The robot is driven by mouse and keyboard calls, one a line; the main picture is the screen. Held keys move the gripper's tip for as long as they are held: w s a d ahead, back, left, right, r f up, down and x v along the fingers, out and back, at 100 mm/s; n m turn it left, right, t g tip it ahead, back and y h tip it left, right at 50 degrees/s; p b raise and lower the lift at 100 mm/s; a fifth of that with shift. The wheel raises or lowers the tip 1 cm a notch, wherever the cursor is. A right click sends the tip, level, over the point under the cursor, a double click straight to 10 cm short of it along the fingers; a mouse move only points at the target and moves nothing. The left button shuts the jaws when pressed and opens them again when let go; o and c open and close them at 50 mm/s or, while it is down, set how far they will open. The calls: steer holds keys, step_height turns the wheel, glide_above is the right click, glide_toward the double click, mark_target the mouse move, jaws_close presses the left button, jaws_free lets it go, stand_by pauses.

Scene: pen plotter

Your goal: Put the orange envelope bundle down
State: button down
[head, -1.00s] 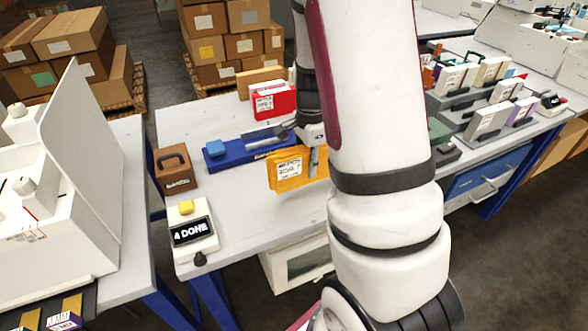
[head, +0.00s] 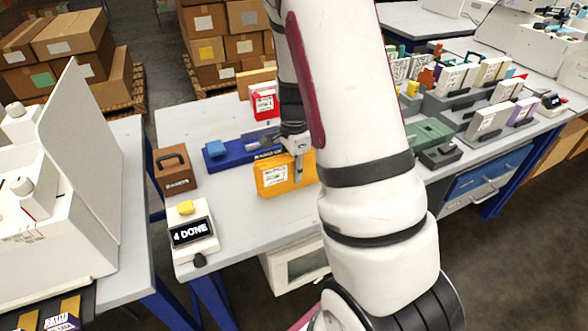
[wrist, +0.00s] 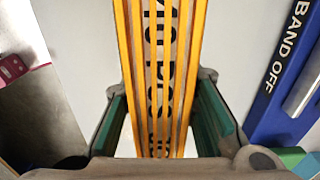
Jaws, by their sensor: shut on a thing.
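The orange envelope bundle (head: 270,182) stands upright, with a white label on its face, over the front part of the grey-white table (head: 235,222). My gripper (head: 298,150) is shut on its top edge from above. In the wrist view the bundle (wrist: 181,70) shows as several orange edges with dark print between, and the green finger pads lie on either side of it. I cannot tell whether its lower edge touches the table. My arm hides the table to its right.
A blue banding device (head: 235,152) marked "BAND OFF" (wrist: 285,55) lies just behind the bundle. A red packet (head: 264,103) stands further back. A brown box (head: 175,170) and a display unit reading "4 DONE" (head: 191,231) are at left. Table between unit and bundle is clear.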

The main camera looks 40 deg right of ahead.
steer(key=c, duration=1.3)
jaws_free()
step_height(320, 180, up, 12)
steer(key=shift+p, duration=0.85)
steer(key=shift+a+r, duration=0.25)
steer(key=shift+r, duration=0.05)
steer(key=s+a+r+n+t+y, duration=0.1)
steer(key=s+a+r+n+t, duration=0.1)
steer(key=s+a+r+n, duration=1.25)
steer(key=s+a+f+n+t+h, duration=0.1)
steer(key=s+a+f+n, duration=0.1)
steer(key=s+a+n, duration=0.2)
steer(key=s+n, duration=0.2)
steer(key=s, duration=0.2)
steer(key=shift+a+n, duration=0.35)
